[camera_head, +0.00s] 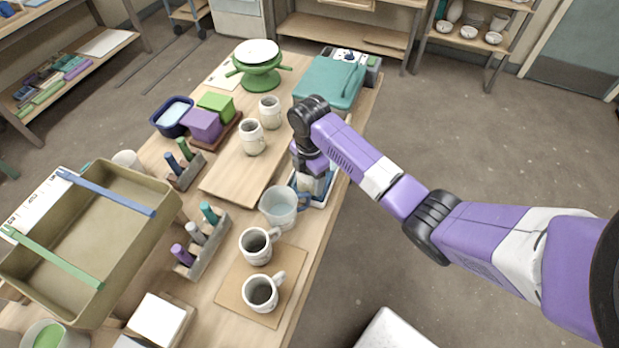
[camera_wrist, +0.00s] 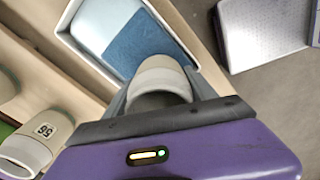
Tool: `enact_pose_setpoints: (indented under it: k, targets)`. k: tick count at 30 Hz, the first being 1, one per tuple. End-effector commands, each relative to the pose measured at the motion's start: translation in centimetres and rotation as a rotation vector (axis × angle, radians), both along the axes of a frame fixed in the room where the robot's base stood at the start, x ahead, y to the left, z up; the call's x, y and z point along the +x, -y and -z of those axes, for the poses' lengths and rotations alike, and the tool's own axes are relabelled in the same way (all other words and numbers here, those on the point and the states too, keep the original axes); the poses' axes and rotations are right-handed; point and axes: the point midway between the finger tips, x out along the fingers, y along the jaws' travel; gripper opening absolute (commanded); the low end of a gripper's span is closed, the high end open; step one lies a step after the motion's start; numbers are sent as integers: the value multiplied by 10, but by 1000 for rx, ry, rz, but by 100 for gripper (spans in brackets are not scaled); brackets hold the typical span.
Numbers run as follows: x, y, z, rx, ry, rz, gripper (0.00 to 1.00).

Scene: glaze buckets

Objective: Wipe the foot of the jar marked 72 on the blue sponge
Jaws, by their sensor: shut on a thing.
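My gripper (camera_head: 312,182) is shut on a pale cream jar (camera_wrist: 162,74), which sits between the two fingers in the wrist view. No number shows on the side of this jar that I see. The blue sponge (camera_wrist: 143,44) lies in a white-rimmed tray (camera_wrist: 72,20), and the held jar overlaps its near end. I cannot tell whether the jar's foot touches the sponge. In the head view the tray (camera_head: 322,204) is mostly hidden by my gripper.
Two cream jars (camera_head: 252,138) (camera_head: 269,112) stand on a wooden board (camera_head: 228,180) left of my gripper. A clear jug (camera_head: 279,210) stands close by the tray. Two mugs (camera_head: 257,246) (camera_head: 262,292) stand nearer. A teal case (camera_head: 330,85) lies beyond. Open floor is right.

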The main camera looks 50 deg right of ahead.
Motion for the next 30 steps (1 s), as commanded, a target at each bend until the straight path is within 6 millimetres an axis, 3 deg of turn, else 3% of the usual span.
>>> enact_pose_setpoints:
  k: [24,30]
  targets:
    - [20,56,3,-3,-1,2,7]
    - [21,61,3,-2,-1,2,7]
